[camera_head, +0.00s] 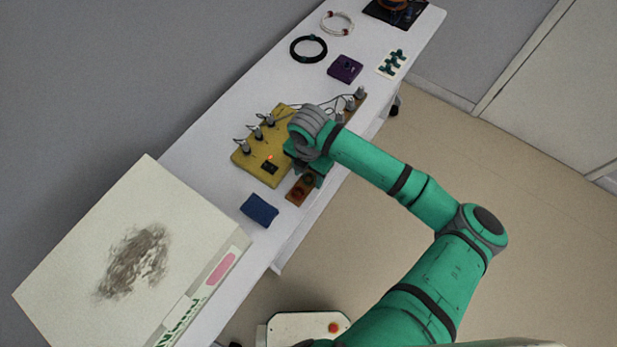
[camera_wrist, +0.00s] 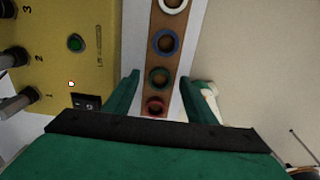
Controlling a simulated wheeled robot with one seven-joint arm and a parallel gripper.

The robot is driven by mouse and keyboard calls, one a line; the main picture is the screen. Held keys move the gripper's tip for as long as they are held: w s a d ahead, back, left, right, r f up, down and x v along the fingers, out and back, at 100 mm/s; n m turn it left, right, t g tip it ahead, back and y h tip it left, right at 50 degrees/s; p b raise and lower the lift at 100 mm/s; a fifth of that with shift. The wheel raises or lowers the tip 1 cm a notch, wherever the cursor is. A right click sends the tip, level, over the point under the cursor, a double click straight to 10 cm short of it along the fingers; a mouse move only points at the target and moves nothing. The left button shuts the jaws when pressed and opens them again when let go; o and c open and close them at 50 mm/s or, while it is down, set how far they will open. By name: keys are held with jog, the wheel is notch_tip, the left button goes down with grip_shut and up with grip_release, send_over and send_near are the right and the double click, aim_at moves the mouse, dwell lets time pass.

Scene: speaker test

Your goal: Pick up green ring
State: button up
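The green ring (camera_wrist: 150,79) sits on a narrow brown strip (camera_wrist: 151,60) in the wrist view, between a blue ring (camera_wrist: 154,42) and a red ring (camera_wrist: 147,103). My gripper (camera_wrist: 160,82) is open, with one green finger on each side of the strip and the green ring between the fingertips. Nothing is held. I cannot tell how far the fingertips are above the strip. In the head view, my gripper (camera_head: 310,170) is over the strip (camera_head: 293,197) near the table's front edge and hides the green ring.
A white ring (camera_wrist: 172,10) is at the strip's far end. A yellow panel (camera_head: 240,160) with plugs and cables stands close behind my gripper. A blue block (camera_head: 259,210) and a large white box (camera_head: 190,215) are to the left on the white table (camera_head: 235,115).

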jog(key=c, duration=0.9)
jog(key=shift+o, duration=0.2)
jog(key=shift+r, duration=0.15)
